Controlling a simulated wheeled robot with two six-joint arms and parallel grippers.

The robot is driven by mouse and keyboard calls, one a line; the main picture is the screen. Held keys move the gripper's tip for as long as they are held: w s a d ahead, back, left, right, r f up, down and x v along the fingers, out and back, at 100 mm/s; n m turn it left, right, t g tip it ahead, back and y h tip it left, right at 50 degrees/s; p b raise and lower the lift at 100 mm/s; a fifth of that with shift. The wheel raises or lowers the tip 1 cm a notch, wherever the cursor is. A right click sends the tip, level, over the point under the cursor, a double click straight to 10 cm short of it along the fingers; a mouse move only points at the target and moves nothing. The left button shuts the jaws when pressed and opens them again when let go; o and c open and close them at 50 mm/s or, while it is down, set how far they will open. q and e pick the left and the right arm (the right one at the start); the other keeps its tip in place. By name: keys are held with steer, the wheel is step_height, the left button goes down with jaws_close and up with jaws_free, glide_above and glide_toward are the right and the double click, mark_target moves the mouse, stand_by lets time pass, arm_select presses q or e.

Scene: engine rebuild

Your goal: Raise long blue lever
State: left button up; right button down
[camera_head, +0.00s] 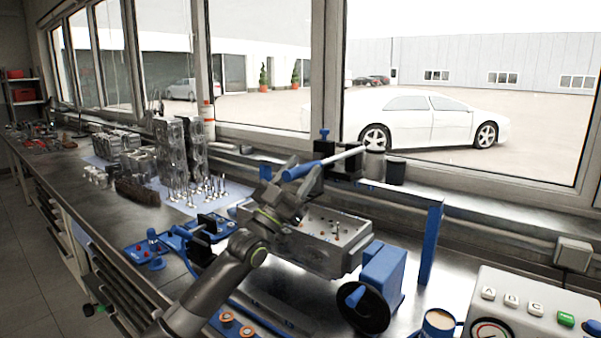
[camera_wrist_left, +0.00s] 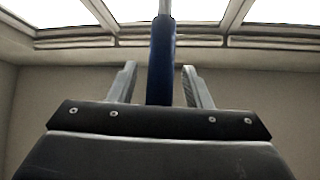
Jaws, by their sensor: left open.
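The long lever has a blue grip (camera_head: 302,170) and a pale metal rod (camera_head: 342,157). In the head view it slopes up to the right, towards a dark block (camera_head: 338,172) on the fixture. My left gripper (camera_head: 281,187) is at the grip's lower left end, partly hidden by its own wrist. In the left wrist view the blue grip (camera_wrist_left: 161,62) stands between the two open fingers (camera_wrist_left: 158,84), with a gap visible on both sides. Whether the fingers touch it at any point is not clear.
A metal cylinder head (camera_head: 325,240) sits in the blue-framed fixture under my arm. A blue post (camera_head: 431,240) and a black handwheel (camera_head: 364,307) stand to the right. A control box (camera_head: 530,305) is at the lower right. Several valves (camera_head: 205,190) stand at the left.

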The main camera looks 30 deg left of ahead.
arm_select(q)
jaws_close()
stand_by(0.4)
steer(key=shift+r, duration=0.1)
